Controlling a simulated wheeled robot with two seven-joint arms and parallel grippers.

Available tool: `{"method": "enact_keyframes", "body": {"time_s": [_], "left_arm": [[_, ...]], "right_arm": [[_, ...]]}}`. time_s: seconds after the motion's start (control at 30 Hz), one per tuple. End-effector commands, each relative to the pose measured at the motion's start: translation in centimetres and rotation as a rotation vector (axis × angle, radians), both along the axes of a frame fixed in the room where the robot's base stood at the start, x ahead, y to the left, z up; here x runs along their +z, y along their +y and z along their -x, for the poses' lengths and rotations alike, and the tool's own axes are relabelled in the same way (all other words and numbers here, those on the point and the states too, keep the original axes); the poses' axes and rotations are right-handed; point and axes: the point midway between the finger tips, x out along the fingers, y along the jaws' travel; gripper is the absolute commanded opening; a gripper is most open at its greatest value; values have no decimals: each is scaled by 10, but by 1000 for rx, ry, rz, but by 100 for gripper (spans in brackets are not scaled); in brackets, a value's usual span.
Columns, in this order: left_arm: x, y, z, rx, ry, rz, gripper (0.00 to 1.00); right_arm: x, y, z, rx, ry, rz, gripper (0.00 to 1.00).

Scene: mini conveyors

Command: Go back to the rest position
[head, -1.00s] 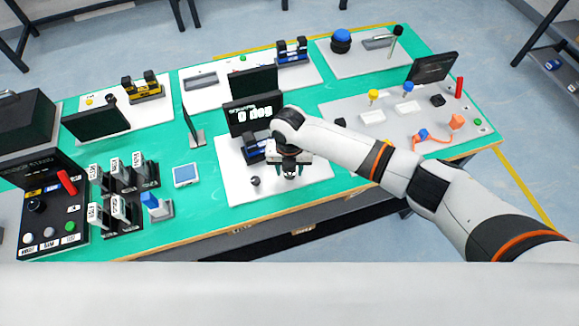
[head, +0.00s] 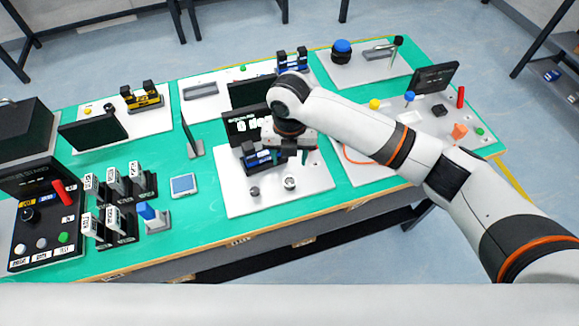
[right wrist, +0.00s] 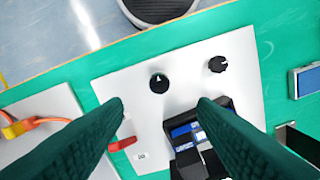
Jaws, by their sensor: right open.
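My right gripper (head: 291,156) hangs above the middle white plate (head: 315,182). In the right wrist view its two dark green fingers (right wrist: 160,104) are apart with nothing between the tips. My left gripper is not in view.
A black display (head: 240,126) stands behind the plate. To the left are a blue-screened pad (head: 184,185), several dark holders with white labels (head: 118,183) and a button panel (head: 45,235). An orange piece (head: 459,131) lies on the right plate, beside my arm. The floor in front is clear.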

Motion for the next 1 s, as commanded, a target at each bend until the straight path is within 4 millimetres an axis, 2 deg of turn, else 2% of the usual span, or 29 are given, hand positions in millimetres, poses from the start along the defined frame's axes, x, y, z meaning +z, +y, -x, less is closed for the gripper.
{"method": "enact_keyframes", "body": {"time_s": [0.2, 0.73, 0.87, 1.0], "left_arm": [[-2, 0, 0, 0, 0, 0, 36], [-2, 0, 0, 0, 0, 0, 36], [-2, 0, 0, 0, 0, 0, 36], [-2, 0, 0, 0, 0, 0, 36]], "right_arm": [[11, 0, 0, 1, 1, 0, 52], [9, 1, 3, -10, 3, -7, 52], [0, 11, 21, -115, 14, -67, 52], [-13, 25, 54, -400, 48, -200, 52]]}}
